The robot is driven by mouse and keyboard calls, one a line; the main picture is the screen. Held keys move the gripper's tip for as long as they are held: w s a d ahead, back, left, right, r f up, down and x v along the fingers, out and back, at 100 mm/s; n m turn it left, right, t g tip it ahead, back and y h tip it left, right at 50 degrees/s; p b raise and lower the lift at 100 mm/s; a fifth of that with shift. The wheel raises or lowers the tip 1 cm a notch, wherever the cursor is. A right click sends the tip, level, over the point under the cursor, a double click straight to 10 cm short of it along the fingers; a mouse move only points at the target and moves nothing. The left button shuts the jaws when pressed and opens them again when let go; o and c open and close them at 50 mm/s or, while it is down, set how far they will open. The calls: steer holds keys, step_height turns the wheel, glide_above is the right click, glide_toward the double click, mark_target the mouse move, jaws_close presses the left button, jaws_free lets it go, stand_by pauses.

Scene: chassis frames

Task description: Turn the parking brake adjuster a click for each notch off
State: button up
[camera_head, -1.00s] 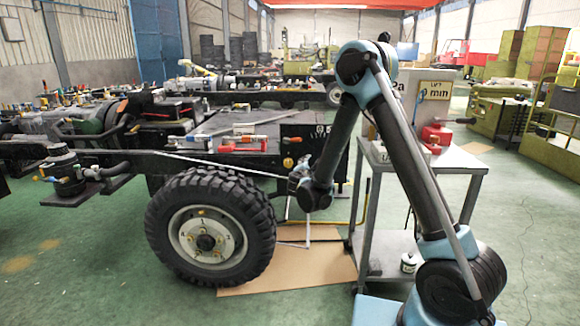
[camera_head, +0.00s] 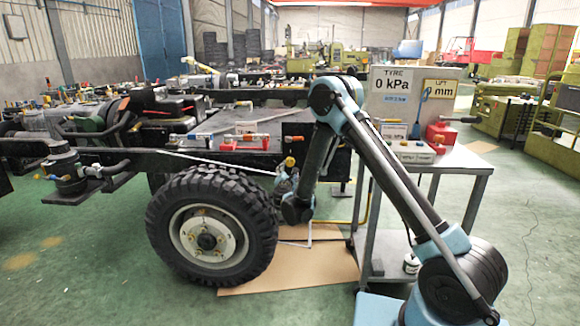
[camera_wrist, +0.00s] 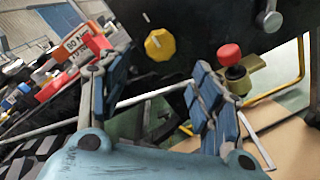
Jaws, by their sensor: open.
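A yellow faceted knob (camera_head: 290,161) with a light mark sits on the dark chassis side, above and right of the tyre; it also shows in the wrist view (camera_wrist: 160,45). A red-capped brass fitting (camera_wrist: 231,66) is right of it in the wrist view. I cannot tell for sure which of these is the brake adjuster. My gripper (camera_wrist: 155,88) is open and empty, its blue-padded fingers spread, with the yellow knob beyond the gap and apart from them. In the head view my gripper (camera_head: 286,181) is small, just below the knob.
The big tyre (camera_head: 210,228) stands close left of my gripper. A metal cart (camera_head: 460,160) on the right carries a panel reading tyre 0 kPa (camera_head: 397,82) and a 0 mm lift sign (camera_head: 440,88). A thin pale rod (camera_wrist: 150,97) crosses behind my fingers. A yellow bent tube (camera_wrist: 290,85) is at right.

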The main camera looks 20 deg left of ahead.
mark_target(290, 163)
steer(key=x, duration=1.1)
steer(key=shift+c, duration=0.4)
steer(key=c, duration=1)
